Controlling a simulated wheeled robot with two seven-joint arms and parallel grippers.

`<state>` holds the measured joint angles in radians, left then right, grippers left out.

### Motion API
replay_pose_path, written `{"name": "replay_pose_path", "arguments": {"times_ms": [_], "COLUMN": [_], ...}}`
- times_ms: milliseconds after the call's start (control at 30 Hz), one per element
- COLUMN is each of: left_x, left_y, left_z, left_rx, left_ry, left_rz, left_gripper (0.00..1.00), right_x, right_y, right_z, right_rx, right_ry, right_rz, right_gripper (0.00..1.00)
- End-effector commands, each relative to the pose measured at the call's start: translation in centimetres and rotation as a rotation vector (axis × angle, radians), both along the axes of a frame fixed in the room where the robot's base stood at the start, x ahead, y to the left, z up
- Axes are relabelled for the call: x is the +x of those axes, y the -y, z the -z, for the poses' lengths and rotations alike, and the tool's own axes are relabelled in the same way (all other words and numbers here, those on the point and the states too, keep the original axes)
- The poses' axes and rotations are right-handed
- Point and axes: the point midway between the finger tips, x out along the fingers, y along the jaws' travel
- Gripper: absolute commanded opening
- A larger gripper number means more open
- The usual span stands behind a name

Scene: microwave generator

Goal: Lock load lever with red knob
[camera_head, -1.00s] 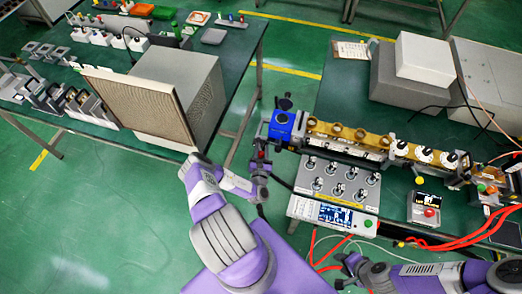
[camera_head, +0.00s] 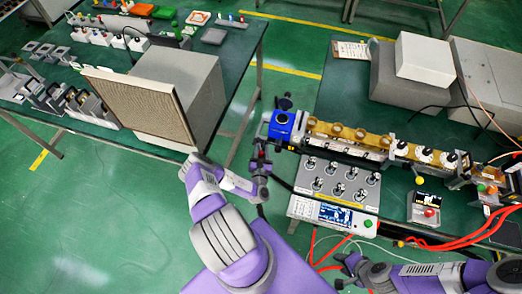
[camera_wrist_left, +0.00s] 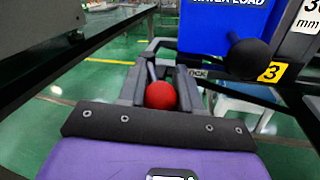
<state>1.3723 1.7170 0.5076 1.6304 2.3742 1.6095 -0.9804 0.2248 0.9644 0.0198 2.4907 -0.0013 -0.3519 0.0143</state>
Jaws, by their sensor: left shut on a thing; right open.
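The red knob (camera_wrist_left: 160,95) of the load lever sits between the two dark fingers of my left gripper (camera_wrist_left: 162,88) in the left wrist view. That gripper is shut on it. In the head view my left gripper (camera_head: 261,165) is at the left end of the bench apparatus, just below the blue water load block (camera_head: 285,124). The block also shows in the left wrist view (camera_wrist_left: 222,28). The lever's shaft is mostly hidden by the fingers. My right gripper (camera_head: 347,266) is open and empty, low in the head view, in front of the bench.
A black knob (camera_wrist_left: 250,58) stands close to the right of my left gripper. The brass waveguide (camera_head: 350,135) runs right from the blue block. A control box (camera_head: 334,213) and red cables (camera_head: 440,243) lie nearer me. Open green floor is at left.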

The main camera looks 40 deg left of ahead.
Motion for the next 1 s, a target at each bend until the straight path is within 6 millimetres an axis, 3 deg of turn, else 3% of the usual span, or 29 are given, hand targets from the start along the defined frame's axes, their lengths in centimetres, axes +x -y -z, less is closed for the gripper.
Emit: {"name": "replay_pose_path", "arguments": {"times_ms": [33,333,367,500,1000], "left_x": [0.9,0.9,0.9,0.8,-0.3], "left_y": [0.6,0.6,0.6,0.6,1.0], "left_z": [-0.4,-0.4,-0.4,-0.4,-0.2], "left_rx": [-0.003,-0.003,-0.003,-0.002,-0.002], "left_ry": [0.013,0.013,0.012,0.011,0.006], "left_rz": [0.026,0.026,0.027,0.025,0.015], "left_gripper": [0.0,0.0,0.39,0.58,0.58], "right_x": [0.0,0.0,0.0,0.0,0.0], "right_y": [0.0,0.0,0.0,0.0,0.0], "right_z": [0.0,0.0,0.0,0.0,0.0], "right_rx": [0.0,0.0,0.0,0.0,0.0], "right_ry": [0.0,0.0,0.0,0.0,0.0], "right_rz": [0.0,0.0,0.0,0.0,0.0], "right_gripper": [0.43,0.43,0.43,0.43,0.43]}}
